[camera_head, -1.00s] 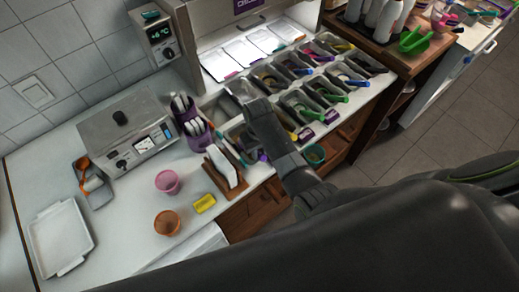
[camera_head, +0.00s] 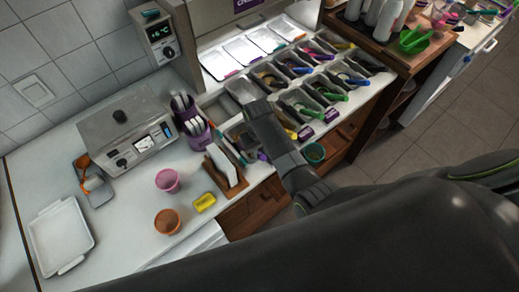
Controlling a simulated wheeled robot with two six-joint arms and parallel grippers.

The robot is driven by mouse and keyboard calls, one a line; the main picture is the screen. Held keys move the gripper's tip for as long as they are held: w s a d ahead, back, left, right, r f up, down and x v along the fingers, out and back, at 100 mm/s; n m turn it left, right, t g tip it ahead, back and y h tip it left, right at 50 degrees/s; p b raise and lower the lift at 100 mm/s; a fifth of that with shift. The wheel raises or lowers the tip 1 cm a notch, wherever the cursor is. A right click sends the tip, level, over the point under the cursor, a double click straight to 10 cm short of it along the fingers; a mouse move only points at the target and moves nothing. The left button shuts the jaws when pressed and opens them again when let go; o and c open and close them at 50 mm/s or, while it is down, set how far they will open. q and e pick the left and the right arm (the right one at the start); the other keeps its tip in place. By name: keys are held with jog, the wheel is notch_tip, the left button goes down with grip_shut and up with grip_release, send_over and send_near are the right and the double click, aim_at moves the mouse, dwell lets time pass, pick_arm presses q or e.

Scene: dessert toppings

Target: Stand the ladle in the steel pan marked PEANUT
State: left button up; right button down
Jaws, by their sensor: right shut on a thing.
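My right gripper (camera_head: 257,108) is over the left end of the rows of steel topping pans, with its arm coming in from the right. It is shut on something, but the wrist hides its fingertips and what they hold. I cannot tell whether that is the ladle. Steel pans (camera_head: 241,90) stand in the counter around it, several with coloured handles in them. The labels are too small to read, so I cannot tell which pan is marked PEANUT. My left gripper is not in view.
A purple holder (camera_head: 193,122) and a wooden rack with white sheets (camera_head: 223,167) stand left of the gripper. Further left are a pink cup (camera_head: 168,181), an orange cup (camera_head: 167,222), a yellow block (camera_head: 204,202), a grey heated box (camera_head: 112,128) and a white tray (camera_head: 60,238).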

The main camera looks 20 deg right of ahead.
jog(key=c, duration=0.7)
grip_release()
jog(key=shift+c, duration=0.2)
jog(key=shift+r, duration=0.1)
jog(key=shift+r, duration=3.9)
